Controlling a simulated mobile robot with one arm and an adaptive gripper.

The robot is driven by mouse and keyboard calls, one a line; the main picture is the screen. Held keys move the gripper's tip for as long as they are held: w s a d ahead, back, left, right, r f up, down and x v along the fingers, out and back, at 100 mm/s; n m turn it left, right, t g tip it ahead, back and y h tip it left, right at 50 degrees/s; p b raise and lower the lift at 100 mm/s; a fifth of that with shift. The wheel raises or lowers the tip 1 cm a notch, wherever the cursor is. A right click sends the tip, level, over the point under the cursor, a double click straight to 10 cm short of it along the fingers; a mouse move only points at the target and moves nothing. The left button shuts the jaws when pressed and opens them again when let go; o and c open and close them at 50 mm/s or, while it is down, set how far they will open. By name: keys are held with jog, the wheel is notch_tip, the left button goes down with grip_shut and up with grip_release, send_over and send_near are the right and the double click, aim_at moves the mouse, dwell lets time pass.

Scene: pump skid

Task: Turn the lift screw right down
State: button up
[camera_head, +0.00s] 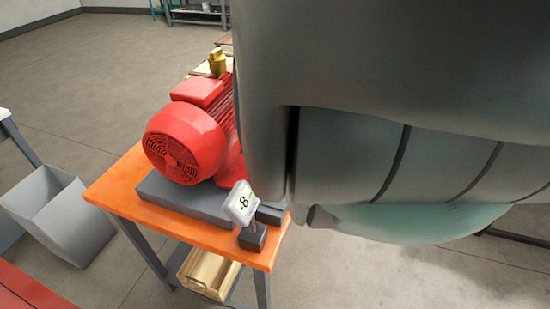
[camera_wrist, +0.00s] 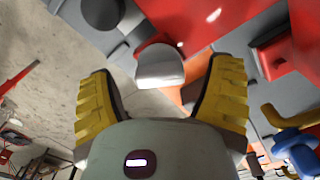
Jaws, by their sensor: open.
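In the wrist view my gripper (camera_wrist: 164,70) is open, with its two yellow fingers spread wide. A pale grey, rounded piece (camera_wrist: 160,66) shows between the fingertips; I cannot tell if it is the lift screw's head, or whether the fingers touch it. In the head view the red motor (camera_head: 187,140) sits on a dark grey base (camera_head: 180,197). A small white display (camera_head: 241,203) reading about -8 stands on a dark block (camera_head: 253,237) at the base's near side. My arm hides the right part of the skid and my gripper there.
The orange table (camera_head: 130,186) carries the motor. A wooden box (camera_head: 208,272) is on the shelf below. A grey bin (camera_head: 50,215) stands left. A brass fitting (camera_head: 217,62) is behind the motor. Blue and yellow parts (camera_wrist: 293,143) lie close right of my gripper in the wrist view.

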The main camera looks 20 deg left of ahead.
jog(key=shift+c, duration=0.4)
jog(key=c, duration=1.1)
